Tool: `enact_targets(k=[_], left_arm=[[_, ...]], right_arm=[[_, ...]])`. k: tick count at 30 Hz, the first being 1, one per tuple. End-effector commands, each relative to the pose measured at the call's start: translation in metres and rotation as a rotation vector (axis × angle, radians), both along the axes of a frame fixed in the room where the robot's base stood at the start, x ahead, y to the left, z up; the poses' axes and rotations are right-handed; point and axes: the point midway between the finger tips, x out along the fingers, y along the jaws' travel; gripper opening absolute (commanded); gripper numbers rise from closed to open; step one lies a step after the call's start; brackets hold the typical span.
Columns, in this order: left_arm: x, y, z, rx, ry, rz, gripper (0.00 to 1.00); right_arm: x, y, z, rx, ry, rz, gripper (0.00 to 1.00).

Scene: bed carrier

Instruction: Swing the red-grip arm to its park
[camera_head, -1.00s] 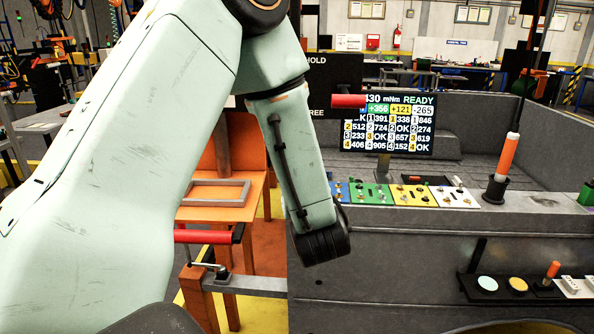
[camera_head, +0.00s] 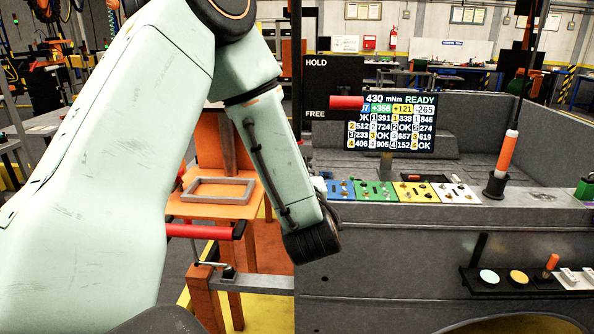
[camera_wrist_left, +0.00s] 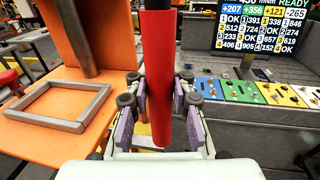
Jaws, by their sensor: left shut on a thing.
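A red cylindrical grip (camera_head: 205,230) with a black end lies level in the head view, partly behind my left arm. Below it is a grey bar (camera_head: 250,283) on an orange post. In the left wrist view the red grip (camera_wrist_left: 160,75) runs upright through the picture. My left gripper (camera_wrist_left: 160,108) is shut around it, with purple pads on both sides. The gripper itself is hidden in the head view. A second red cylinder (camera_head: 346,102) shows in front of a black panel (camera_head: 320,75) marked HOLD and FREE. My right gripper is not in view.
An orange chair-like stand (camera_head: 222,209) with a grey frame (camera_head: 218,189) stands behind the grip. A screen (camera_head: 398,122) reads READY. Coloured plates (camera_head: 375,194) and an orange-handled tool (camera_head: 507,155) line the grey carrier ledge. A lower shelf (camera_head: 510,290) holds round buttons.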

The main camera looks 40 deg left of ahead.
Motion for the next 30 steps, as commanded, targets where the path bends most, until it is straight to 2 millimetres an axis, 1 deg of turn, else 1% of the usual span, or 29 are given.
enact_targets(k=[1,5,6,14,15,24,30], left_arm=[[-0.004,0.0,-0.004,-0.002,0.013,0.004,0.0],[-0.004,0.0,-0.004,-0.002,0.013,0.005,0.0],[-0.004,0.0,-0.004,-0.002,0.013,0.005,0.23],[-0.004,0.0,-0.002,-0.001,0.008,0.002,0.45],[-0.004,0.0,-0.002,-0.001,0.006,0.002,0.46],[-0.005,-0.001,-0.001,0.0,0.004,0.0,0.46],[-0.014,-0.014,-0.001,0.002,0.007,-0.003,0.46]], right_arm=[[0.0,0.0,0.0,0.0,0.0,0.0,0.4],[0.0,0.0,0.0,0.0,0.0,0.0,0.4],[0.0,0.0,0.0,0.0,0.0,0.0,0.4],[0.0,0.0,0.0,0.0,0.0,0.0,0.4],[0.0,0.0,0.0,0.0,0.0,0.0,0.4],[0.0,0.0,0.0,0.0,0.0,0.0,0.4],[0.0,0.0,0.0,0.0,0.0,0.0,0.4]])
